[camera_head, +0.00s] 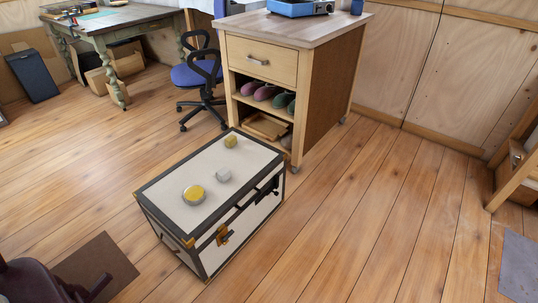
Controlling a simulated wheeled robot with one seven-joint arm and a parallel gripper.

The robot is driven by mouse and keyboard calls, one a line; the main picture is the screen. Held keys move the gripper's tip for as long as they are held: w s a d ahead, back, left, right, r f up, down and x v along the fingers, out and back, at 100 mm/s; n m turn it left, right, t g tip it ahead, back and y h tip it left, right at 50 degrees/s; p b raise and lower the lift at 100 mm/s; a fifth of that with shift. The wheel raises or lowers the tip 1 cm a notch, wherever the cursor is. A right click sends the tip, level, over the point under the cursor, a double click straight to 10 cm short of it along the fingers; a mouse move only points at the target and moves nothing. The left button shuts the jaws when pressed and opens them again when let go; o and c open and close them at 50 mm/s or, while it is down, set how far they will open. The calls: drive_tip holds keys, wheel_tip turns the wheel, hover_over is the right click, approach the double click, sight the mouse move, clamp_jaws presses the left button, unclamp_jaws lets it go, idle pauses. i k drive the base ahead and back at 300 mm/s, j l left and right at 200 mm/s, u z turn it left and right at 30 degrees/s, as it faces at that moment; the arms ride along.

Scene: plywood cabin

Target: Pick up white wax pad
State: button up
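A white trunk (165,194) with dark edges stands on the floor in the middle of the view. Three small things lie on its lid. A small whitish block (223,176) in the middle looks most like the white wax pad, though it is too small to be sure. A round pale disc with a yellow top (194,194) lies nearer the front. A small yellow block (231,141) lies farther back. The three are apart from each other. My gripper is not in view.
A wooden cabinet (262,60) with a drawer and shelves stands behind the trunk. A blue office chair (195,76) and a desk (120,22) are at the back left. A dark object (32,284) is at the bottom left. The wooden floor right of the trunk is clear.

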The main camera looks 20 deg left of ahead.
sight(224, 174)
drive_tip(key=i+l+z, duration=0.1)
drive_tip(key=i+z, duration=0.15)
drive_tip(key=i, duration=0.35)
drive_tip(key=i+z, duration=0.25)
drive_tip(key=i, duration=0.35)
drive_tip(key=i+j+u, duration=0.1)
drive_tip(key=i+u, duration=0.55)
drive_tip(key=u, duration=0.15)
drive_tip(key=i+l+u, duration=0.1)
drive_tip(key=i+u, duration=0.2)
drive_tip(key=u, duration=0.15)
drive_tip(key=i+j+u, duration=0.1)
drive_tip(key=i+u, duration=0.15)
drive_tip(key=u, duration=0.15)
drive_tip(key=i+u, duration=0.55)
drive_tip(key=u, duration=0.2)
drive_tip(key=i+l+u, duration=0.1)
drive_tip(key=i+u, duration=0.15)
drive_tip(key=u, duration=0.15)
